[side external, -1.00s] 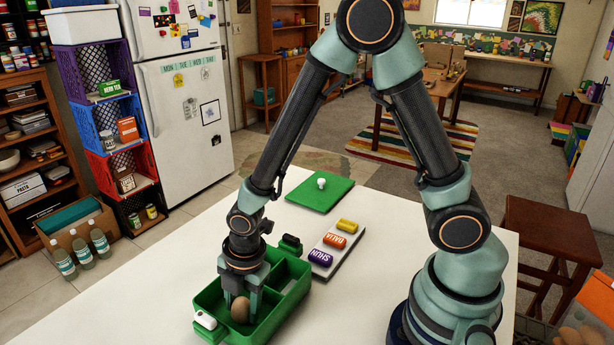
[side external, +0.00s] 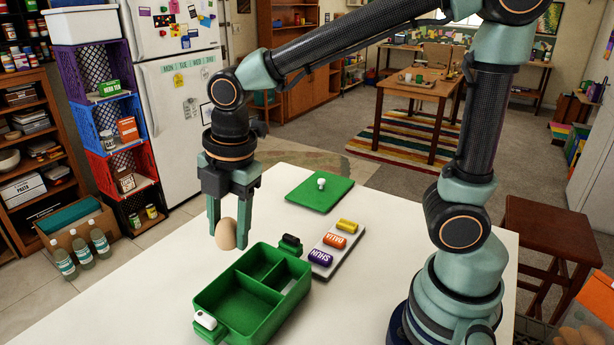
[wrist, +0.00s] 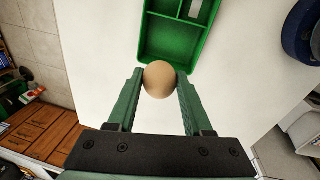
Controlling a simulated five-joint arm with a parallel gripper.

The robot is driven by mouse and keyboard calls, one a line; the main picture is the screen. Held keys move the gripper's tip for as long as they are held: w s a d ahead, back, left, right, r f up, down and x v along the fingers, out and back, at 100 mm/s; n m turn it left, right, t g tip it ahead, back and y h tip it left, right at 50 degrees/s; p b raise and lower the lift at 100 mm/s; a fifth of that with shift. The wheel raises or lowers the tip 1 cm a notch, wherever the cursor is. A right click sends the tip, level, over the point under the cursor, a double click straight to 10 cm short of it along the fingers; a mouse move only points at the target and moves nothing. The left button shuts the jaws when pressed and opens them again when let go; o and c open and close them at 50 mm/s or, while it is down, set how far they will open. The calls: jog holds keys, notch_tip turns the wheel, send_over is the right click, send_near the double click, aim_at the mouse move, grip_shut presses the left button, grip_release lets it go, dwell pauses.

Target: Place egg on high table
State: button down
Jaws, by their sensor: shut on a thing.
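A brown egg (side external: 226,236) is held between the fingertips of my gripper (side external: 229,232), which is shut on it. The egg is in the air above the white table (side external: 150,290), at the left of the green divided box (side external: 240,308). In the wrist view the egg (wrist: 159,80) sits between both fingers of my gripper (wrist: 160,90), with the box (wrist: 168,42) beyond it. The box's large front compartment is empty. A wooden table (side external: 420,88) stands in the background on a striped rug. I cannot tell which table is the high one.
A green lid (side external: 320,192) with a white knob lies on the white table. A board beside the box carries purple (side external: 321,258), orange (side external: 334,241) and yellow blocks (side external: 347,226). A wooden stool (side external: 550,235) stands at the right. The table's front left area is clear.

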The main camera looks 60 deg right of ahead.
jog(key=shift+w+d+r, duration=0.1)
jog(key=shift+r, duration=0.35)
jog(key=w+d+m, duration=0.4)
jog(key=d, duration=0.8)
jog(key=m+h, duration=0.2)
jog(key=m, duration=0.9)
send_over(372, 209)
jog(key=f, duration=2)
jog(key=shift+s+a+f, duration=0.1)
jog(key=shift+a, duration=0.1)
jog(key=shift+c, duration=1.6)
grip_release()
jog(key=shift+f, duration=0.1)
